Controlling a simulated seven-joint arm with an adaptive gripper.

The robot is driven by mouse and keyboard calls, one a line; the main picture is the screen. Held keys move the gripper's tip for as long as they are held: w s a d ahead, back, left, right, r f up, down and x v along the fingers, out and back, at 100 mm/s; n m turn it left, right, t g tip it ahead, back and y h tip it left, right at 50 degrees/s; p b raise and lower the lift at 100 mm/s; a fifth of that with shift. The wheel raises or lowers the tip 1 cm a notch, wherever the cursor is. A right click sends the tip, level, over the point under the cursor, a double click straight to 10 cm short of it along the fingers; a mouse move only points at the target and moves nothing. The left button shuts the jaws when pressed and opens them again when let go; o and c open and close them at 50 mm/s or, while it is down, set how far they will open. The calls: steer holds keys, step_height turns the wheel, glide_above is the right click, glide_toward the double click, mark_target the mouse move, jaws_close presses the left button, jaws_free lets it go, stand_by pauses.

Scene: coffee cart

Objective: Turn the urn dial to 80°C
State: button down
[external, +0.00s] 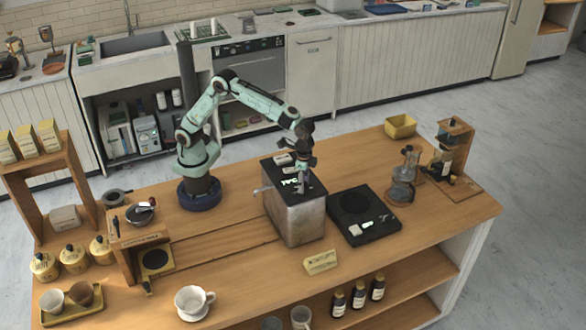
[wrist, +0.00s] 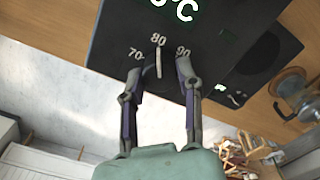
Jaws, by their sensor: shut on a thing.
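The urn (external: 294,218) is a grey metal box with a black top, standing mid-counter. Its dark top face fills the upper part of the wrist view, with pale marks 70, 80 and 90 and a lit display (wrist: 182,10) whose readout is cut off. The urn dial (wrist: 158,62) has a pale pointer bar aimed at about the 80 mark. My gripper (wrist: 161,73) is shut on the dial, with one finger on each side of it; the dark dial body is hard to make out. In the external view my gripper (external: 303,174) reaches down onto the urn's top.
A black scale-like plate (external: 355,205) with small items lies right of the urn. A glass coffee maker (external: 403,180) and a wooden stand (external: 455,155) are farther right. A small sign (external: 320,262) stands in front. A white cup (external: 193,300) sits front left.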

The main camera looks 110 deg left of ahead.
steer(key=shift+f, duration=0.1)
stand_by(0.4)
steer(key=c, duration=0.7)
jaws_free()
steer(key=shift+c, duration=0.2)
step_height(320, 180, up, 12)
steer(key=shift+a, duration=0.1)
